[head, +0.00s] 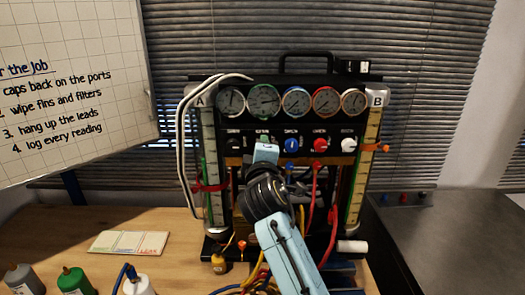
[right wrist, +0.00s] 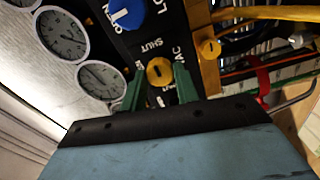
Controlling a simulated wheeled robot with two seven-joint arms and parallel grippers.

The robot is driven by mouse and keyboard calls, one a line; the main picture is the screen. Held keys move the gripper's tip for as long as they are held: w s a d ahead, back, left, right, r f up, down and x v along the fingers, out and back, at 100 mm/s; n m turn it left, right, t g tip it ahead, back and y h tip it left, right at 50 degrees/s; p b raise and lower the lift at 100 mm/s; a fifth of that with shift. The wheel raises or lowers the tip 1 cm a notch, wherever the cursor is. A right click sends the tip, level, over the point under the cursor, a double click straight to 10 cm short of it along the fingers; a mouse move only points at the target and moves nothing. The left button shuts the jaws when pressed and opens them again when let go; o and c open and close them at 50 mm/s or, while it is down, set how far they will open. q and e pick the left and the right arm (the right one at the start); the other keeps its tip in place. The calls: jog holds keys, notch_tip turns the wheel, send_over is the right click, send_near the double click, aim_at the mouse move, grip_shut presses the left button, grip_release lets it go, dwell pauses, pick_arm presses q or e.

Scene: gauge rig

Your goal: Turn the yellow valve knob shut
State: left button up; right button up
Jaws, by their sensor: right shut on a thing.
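The yellow valve knob (right wrist: 160,71) sits on the black panel, between the labels SHUT and VAC, in the right wrist view. The two green fingers of my right gripper (right wrist: 158,80) are on either side of it and shut on it. In the head view my right gripper (head: 265,152) is up against the panel's knob row and hides the knob. Which way the knob points is not clear. My left gripper is not in view.
The gauge rig (head: 292,84) carries several dials and a blue knob (head: 291,145), a red knob (head: 320,145) and a white knob (head: 348,144). Hoses hang below.

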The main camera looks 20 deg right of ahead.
jog(key=o, duration=1)
jog(key=shift+c, duration=0.2)
jog(key=b+v, duration=0.1)
jog(key=v, duration=1.2)
jog(key=shift+s, duration=0.2)
